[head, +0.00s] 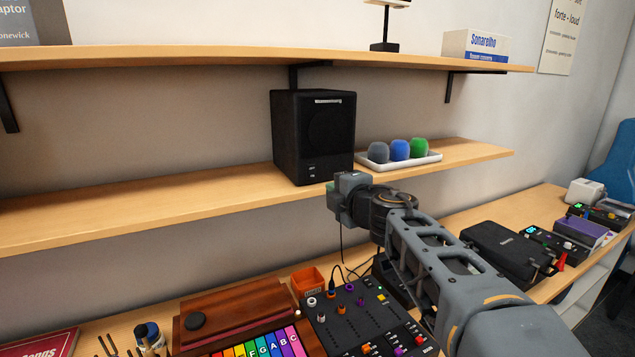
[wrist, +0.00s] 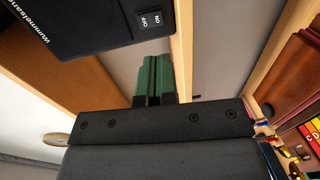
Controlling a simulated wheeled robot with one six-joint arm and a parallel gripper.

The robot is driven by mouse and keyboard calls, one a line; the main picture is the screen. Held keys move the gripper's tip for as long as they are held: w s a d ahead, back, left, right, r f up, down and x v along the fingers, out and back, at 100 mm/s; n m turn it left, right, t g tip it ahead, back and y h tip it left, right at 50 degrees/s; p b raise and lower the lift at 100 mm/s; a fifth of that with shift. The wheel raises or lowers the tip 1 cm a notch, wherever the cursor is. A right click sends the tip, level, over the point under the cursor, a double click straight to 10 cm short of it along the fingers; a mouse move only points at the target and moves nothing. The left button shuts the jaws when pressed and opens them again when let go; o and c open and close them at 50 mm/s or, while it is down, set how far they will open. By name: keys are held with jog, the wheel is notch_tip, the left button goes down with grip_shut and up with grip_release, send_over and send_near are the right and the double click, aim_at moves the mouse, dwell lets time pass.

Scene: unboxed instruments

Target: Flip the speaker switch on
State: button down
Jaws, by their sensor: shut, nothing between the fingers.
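The black speaker (head: 313,138) stands upright on the lower wooden shelf in the head view. In the wrist view, the corner of its front (wrist: 70,22) fills the top left, with white lettering. A small black rocker switch (wrist: 150,20) marked OFF and ON sits near that corner. Which side is pressed in cannot be told. My gripper (wrist: 154,62) has green fingers, held together with nothing between them. The fingertips point toward the speaker's switch corner and appear a little apart from it. In the head view, my gripper (head: 331,187) is at the shelf's front edge, below the speaker's lower right.
Below are a mixer (head: 345,325), a rainbow-keyed instrument (head: 250,340), an orange box (head: 307,281) and a black case (head: 508,252).

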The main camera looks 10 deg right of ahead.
aim_at(313, 178)
jog(key=x, duration=0.9)
jog(key=shift+w+a, duration=0.1)
jog(key=shift+w, duration=0.2)
jog(key=shift+b, duration=0.4)
